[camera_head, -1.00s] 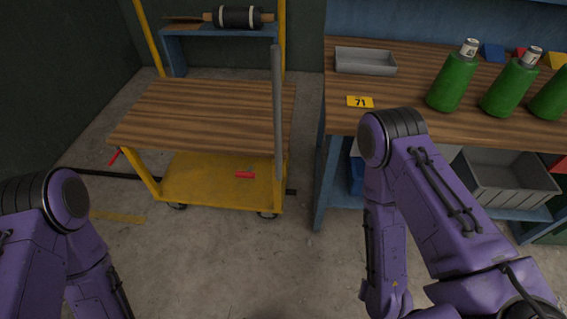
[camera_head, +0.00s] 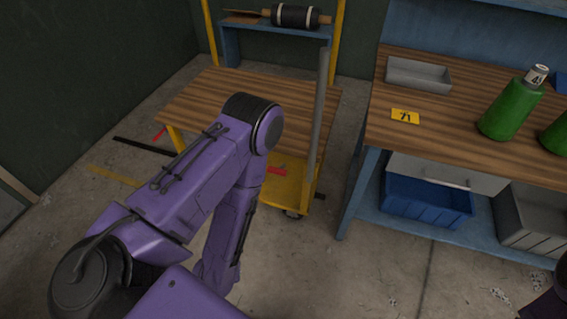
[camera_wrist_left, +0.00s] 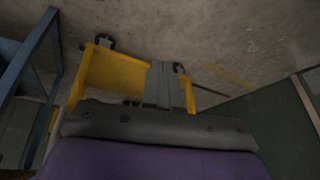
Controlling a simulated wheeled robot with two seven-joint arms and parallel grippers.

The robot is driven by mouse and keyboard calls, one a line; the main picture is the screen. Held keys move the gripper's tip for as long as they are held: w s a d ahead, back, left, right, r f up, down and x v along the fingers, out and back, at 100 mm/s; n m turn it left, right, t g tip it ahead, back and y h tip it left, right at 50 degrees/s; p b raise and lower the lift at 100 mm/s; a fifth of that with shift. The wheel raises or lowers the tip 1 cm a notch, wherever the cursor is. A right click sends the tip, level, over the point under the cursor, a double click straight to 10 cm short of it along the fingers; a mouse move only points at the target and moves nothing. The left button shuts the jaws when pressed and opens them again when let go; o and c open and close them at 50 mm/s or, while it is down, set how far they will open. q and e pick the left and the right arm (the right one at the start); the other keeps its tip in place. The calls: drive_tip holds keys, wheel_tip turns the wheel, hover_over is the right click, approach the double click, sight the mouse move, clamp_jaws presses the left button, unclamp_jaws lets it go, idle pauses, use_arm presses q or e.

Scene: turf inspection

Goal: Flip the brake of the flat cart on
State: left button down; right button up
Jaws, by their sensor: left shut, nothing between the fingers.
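The flat cart (camera_head: 182,98) has a wooden top and a yellow lower deck (camera_head: 288,190), with a grey post at its right side. A small red part (camera_head: 277,170) shows on the lower deck, and another red part (camera_head: 158,133) sticks out at the left. I cannot tell which is the brake. My left arm covers the cart's front middle in the head view, where its gripper is hidden. In the left wrist view my left gripper (camera_wrist_left: 162,68) is shut and empty, in front of the yellow cart frame (camera_wrist_left: 118,72). My right gripper is out of view.
A workbench (camera_head: 440,112) stands to the right with a grey tray (camera_head: 419,76), a yellow 71 tag (camera_head: 405,116) and green bottles (camera_head: 510,108). A blue bin (camera_head: 425,202) sits below. A dark wall stands left.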

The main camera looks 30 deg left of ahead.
use_arm(q)
drive_tip(key=w+f+h, duration=0.1)
drive_tip(key=w+h, duration=0.1)
drive_tip(key=w, duration=0.9)
wheel_tip(320, 180, up, 21)
drive_tip(key=m+b, duration=0.2)
drive_tip(key=m, duration=0.2)
hover_over(277, 169)
drive_tip(key=s, duration=0.1)
drive_tip(key=shift+f+g+h, duration=0.1)
drive_tip(key=shift+g+h, duration=0.3)
drive_tip(key=x, duration=0.8)
drive_tip(key=s+x, duration=0.1)
drive_tip(key=x, duration=0.3)
drive_tip(key=shift+d+f, duration=0.2)
drive_tip(key=shift+f, duration=0.2)
drive_tip(key=shift+s+f, duration=0.2)
drive_tip(key=shift+f, duration=0.5)
drive_tip(key=shift+s+d, duration=0.1)
drive_tip(key=shift+d, duration=0.05)
